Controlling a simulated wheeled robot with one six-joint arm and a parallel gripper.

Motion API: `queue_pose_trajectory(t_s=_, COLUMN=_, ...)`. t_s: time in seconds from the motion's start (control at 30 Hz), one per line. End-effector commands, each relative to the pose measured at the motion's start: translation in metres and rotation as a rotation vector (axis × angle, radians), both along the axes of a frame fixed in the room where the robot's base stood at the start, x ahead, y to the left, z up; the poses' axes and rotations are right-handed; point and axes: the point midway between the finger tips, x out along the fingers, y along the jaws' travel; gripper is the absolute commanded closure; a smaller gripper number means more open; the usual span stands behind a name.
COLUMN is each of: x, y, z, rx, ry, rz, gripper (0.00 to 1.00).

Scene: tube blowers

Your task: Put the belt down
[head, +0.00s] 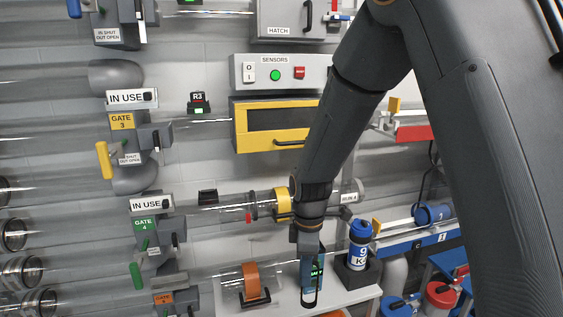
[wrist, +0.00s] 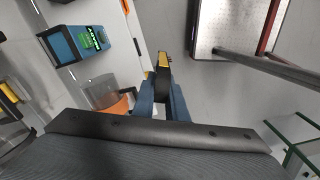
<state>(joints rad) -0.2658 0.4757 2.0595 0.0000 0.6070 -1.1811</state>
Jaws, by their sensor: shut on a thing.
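My gripper (wrist: 163,92) is shut on a narrow dark thing with yellow parts, which I take to be the belt (wrist: 162,70). It sticks out past the fingertips in the wrist view, and I cannot make out its full shape. In the head view my gripper (head: 309,262) points down at the bottom centre, in front of a blue device with a green display. The held belt is hard to tell apart from the gripper there. In the wrist view pale surfaces lie beyond the belt, and I see no clear contact with them.
The blue device (wrist: 76,43) and a clear tube with an orange band (wrist: 115,103) are left in the wrist view. In the head view the orange-banded tube (head: 251,279) is left of my gripper. A blue canister (head: 358,242) stands right. Gates and pipes fill the left.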

Motion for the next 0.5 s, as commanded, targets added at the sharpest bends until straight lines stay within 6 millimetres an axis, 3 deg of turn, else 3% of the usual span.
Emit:
queue_pose_trajectory(t_s=0.17, x=0.002, y=-0.026, z=-0.027, rx=-0.001, ry=0.003, rz=-0.259, gripper=1.0)
queue_pose_trajectory(t_s=0.5, x=-0.004, y=-0.094, z=-0.098, rx=-0.002, ry=0.003, rz=-0.998, gripper=1.0)
